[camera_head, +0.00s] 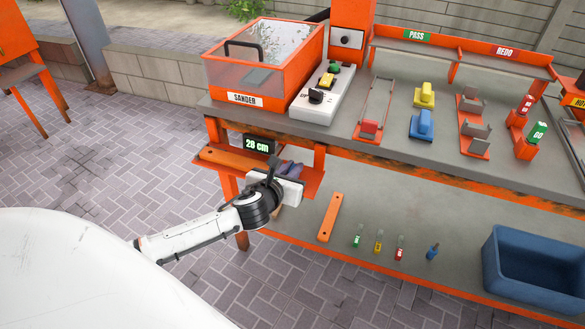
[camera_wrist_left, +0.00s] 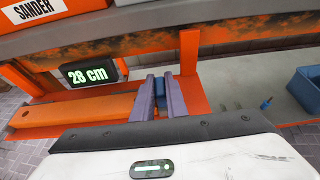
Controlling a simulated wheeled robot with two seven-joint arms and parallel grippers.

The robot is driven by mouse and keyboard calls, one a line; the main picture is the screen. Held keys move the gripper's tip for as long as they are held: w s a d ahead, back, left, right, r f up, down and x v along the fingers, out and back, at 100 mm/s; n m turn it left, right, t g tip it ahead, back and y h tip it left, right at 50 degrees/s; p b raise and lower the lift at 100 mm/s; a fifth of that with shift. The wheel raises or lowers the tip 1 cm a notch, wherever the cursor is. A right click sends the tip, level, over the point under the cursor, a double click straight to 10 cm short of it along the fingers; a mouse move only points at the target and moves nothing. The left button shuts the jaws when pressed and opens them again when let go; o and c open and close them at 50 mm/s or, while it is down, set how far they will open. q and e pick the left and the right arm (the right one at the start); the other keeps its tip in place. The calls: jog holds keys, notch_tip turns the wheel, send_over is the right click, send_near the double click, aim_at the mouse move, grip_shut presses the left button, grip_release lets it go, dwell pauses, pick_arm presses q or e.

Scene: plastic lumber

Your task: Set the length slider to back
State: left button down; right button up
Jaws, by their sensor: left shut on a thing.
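The length slider is a blue piece (camera_wrist_left: 160,90) on an orange shelf (camera_wrist_left: 196,92) at the front left of the bench, beside a display (camera_head: 258,146) reading 28 cm. My left gripper (camera_head: 291,170) reaches in from the left over this shelf. In the left wrist view its two purple-grey fingers (camera_wrist_left: 161,97) are shut on the blue slider, one on each side. Most of the slider is hidden between the fingers. An orange board (camera_wrist_left: 70,112) lies on the shelf left of the fingers. My right gripper is not in view.
The sander box (camera_head: 262,75) stands on the bench above. A white switch panel (camera_head: 322,97) is next to it. A loose orange board (camera_head: 329,217), several small coloured items and a blue bin (camera_head: 535,268) are on the lower shelf.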

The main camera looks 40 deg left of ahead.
aim_at(312, 186)
pick_arm(q)
jog(key=d+p, duration=0.1)
jog(key=d, duration=0.1)
jog(key=w+d+p, duration=0.1)
jog(key=d, duration=0.2)
jog(key=shift+w+d+r, duration=0.1)
jog(key=shift+d, duration=0.15)
jog(key=c, duration=1.8)
grip_release()
jog(key=shift+o, duration=0.2)
jog(key=p+v, duration=0.1)
jog(key=v, duration=0.9)
jog(key=shift+p, duration=0.35)
